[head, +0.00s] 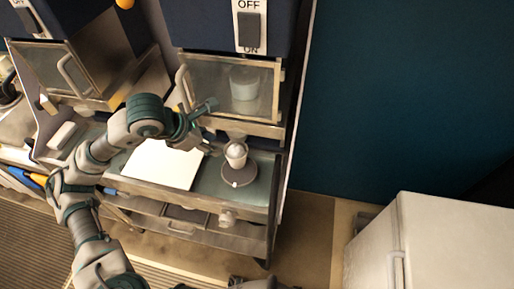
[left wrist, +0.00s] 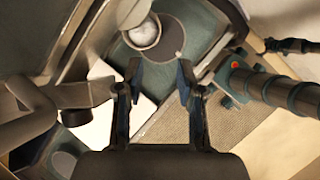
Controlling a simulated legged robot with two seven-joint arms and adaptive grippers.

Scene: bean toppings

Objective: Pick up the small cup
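The small cup (head: 236,155) is pale and round and stands upright on a dark round coaster (head: 239,179) on the counter. In the left wrist view the cup (left wrist: 145,32) shows from above at the top, with the coaster (left wrist: 174,42) beside and beneath it. My left gripper (head: 209,128) is to the left of the cup and apart from it. In the left wrist view its two fingers (left wrist: 159,72) are spread, with nothing between them, and the cup lies beyond the fingertips. My right gripper does not show clearly in either view.
A white board (head: 161,164) lies left of the coaster. A glass-fronted cabinet (head: 228,90) with a handle holds a pale container (head: 244,83) above the counter. A white box-like unit (head: 450,250) stands at lower right.

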